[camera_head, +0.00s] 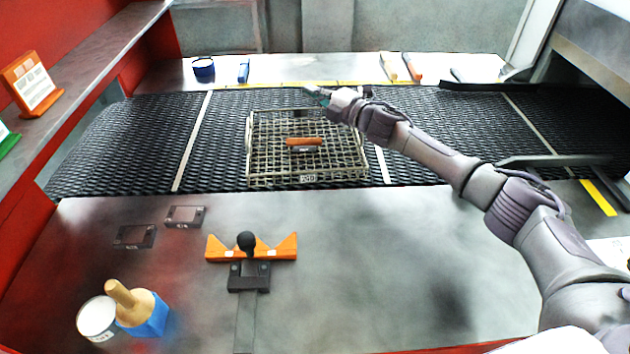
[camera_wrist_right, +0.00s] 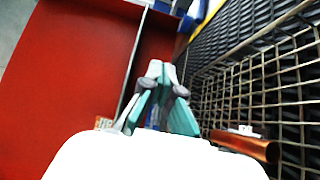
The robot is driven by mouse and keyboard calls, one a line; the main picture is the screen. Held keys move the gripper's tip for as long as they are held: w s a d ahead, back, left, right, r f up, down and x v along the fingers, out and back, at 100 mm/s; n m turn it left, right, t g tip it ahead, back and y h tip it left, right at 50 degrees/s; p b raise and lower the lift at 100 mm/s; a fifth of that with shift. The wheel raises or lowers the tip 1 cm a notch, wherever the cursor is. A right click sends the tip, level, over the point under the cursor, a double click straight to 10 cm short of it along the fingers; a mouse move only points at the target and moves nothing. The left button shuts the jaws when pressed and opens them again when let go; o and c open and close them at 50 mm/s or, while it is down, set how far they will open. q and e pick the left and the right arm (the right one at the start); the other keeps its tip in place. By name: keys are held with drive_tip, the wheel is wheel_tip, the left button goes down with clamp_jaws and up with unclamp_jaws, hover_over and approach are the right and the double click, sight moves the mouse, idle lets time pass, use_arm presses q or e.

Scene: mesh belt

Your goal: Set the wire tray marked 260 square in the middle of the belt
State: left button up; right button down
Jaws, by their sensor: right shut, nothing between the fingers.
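The wire tray (camera_head: 270,181) lies on the black mesh belt (camera_head: 130,130), between two pale cross lines. Its front tag (camera_head: 307,179) is small, and I cannot read the number surely. An orange-brown bar (camera_head: 304,142) with a pale label lies inside it; the tray's wires and the bar (camera_wrist_right: 245,145) also show in the right wrist view. My right gripper (camera_head: 318,94) is over the tray's far edge, fingers pointing left. In the right wrist view its teal fingers (camera_wrist_right: 160,72) are together and empty. My left gripper is out of view.
An orange notched fixture with a black knob (camera_head: 246,241) stands on the metal table before the belt. A red wall and shelf (camera_head: 95,75) bound the left.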

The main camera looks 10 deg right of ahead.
drive_tip(key=s+a+p, duration=0.2)
drive_tip(key=s+p, duration=0.1)
drive_tip(key=s, duration=0.7)
drive_tip(key=s+a+p, duration=0.2)
drive_tip(key=s+p, duration=0.1)
drive_tip(key=s, duration=0.8)
drive_tip(key=f, duration=0.9)
drive_tip(key=shift+w+f, duration=0.2)
drive_tip(key=shift+f, duration=0.15)
drive_tip(key=shift+w+p, duration=0.35)
drive_tip(key=shift+p, duration=0.05)
drive_tip(key=shift+w+f, duration=0.1)
drive_tip(key=shift+w, duration=0.05)
